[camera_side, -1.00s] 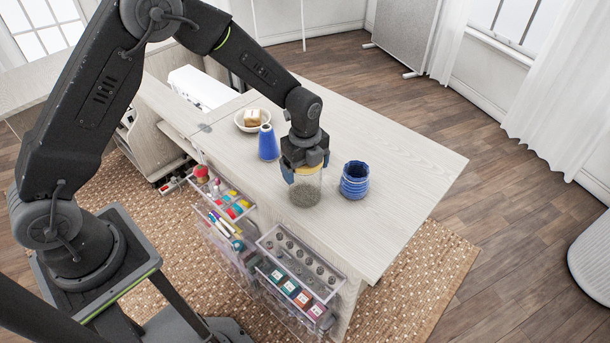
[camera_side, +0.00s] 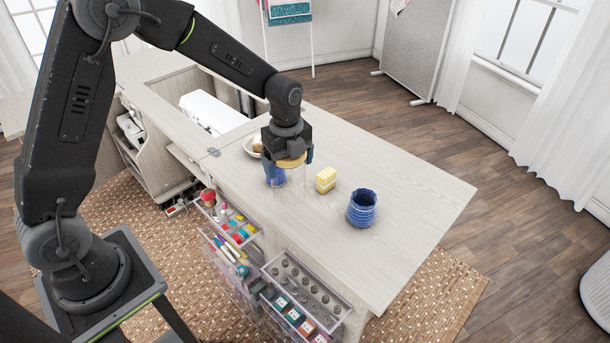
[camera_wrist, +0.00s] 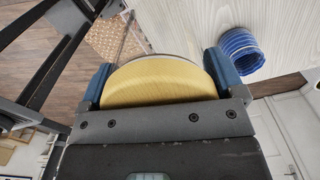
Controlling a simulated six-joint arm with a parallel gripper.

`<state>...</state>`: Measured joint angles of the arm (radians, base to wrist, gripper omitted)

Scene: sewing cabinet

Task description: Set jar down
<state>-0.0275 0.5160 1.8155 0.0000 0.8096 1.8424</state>
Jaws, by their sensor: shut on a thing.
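The jar is clear glass with a yellow lid (camera_side: 291,162). My gripper (camera_side: 289,167) is shut on the lid, which also fills the middle of the wrist view (camera_wrist: 160,82) between the blue finger pads. The jar's clear body hangs under the gripper and is hard to make out in the side view. I cannot tell its contents, or whether its base touches the wooden tabletop (camera_side: 410,200).
A yellow block (camera_side: 325,180) and a ribbed blue cup (camera_side: 362,208) stand to the right. A bowl (camera_side: 250,147) is behind. Clear drawers (camera_side: 305,290) hang at the near edge.

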